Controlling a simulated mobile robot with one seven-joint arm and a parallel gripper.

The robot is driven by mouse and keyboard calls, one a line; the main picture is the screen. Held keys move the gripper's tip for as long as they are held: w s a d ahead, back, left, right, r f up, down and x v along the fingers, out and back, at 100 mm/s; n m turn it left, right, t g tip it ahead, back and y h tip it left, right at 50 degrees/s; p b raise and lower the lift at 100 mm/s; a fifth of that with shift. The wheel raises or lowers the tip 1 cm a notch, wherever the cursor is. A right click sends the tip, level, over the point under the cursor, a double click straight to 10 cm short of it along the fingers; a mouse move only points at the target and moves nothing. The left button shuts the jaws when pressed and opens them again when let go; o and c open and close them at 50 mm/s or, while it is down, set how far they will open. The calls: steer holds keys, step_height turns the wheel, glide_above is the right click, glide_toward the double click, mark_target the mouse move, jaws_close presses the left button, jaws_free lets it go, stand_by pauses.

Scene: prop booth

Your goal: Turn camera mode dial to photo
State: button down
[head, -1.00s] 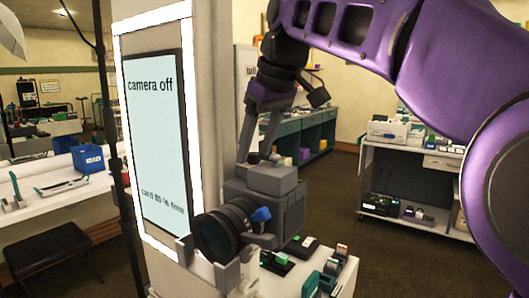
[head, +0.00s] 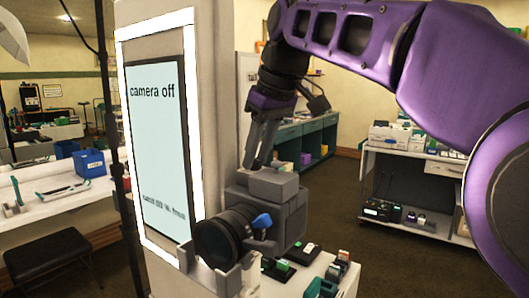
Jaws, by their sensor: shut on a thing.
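The grey camera (head: 291,220) sits in a grey cradle (head: 215,278) beside a pillar, its dark lens (head: 216,240) facing the front left. A blue part (head: 262,221) shows on its front. My gripper (head: 258,163) points down at the camera's top, behind the raised grey hump (head: 273,184). It is shut on the mode dial there, which the fingers and hump hide, so its setting cannot be read. The screen (head: 158,150) on the pillar reads "camera off", with a smaller line below that is too blurred to read.
A dark stand pole (head: 112,130) is left of the screen. A black stool (head: 50,262) and a shelf cart (head: 415,180) stand farther off.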

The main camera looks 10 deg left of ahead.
steer(key=shift+r+m+p, duration=0.1)
steer(key=shift+m+p, duration=0.2)
steer(key=shift+s+a+r+m+t+h+p, duration=0.15)
steer(key=shift+m+t+h+p, duration=0.25)
steer(key=shift+m+p, duration=0.55)
steer(key=m+h+p, duration=0.1)
steer(key=m+p, duration=0.1)
steer(key=m, duration=0.1)
steer(key=shift+a+m+t+h+p, duration=0.15)
steer(key=shift+m+t+h+p, duration=0.35)
steer(key=shift+m, duration=0.75)
steer(key=shift+f+m+h, duration=0.2)
steer(key=shift+m+h, duration=0.4)
steer(key=shift+m, duration=1.1)
steer(key=c, duration=0.6)
jaws_free()
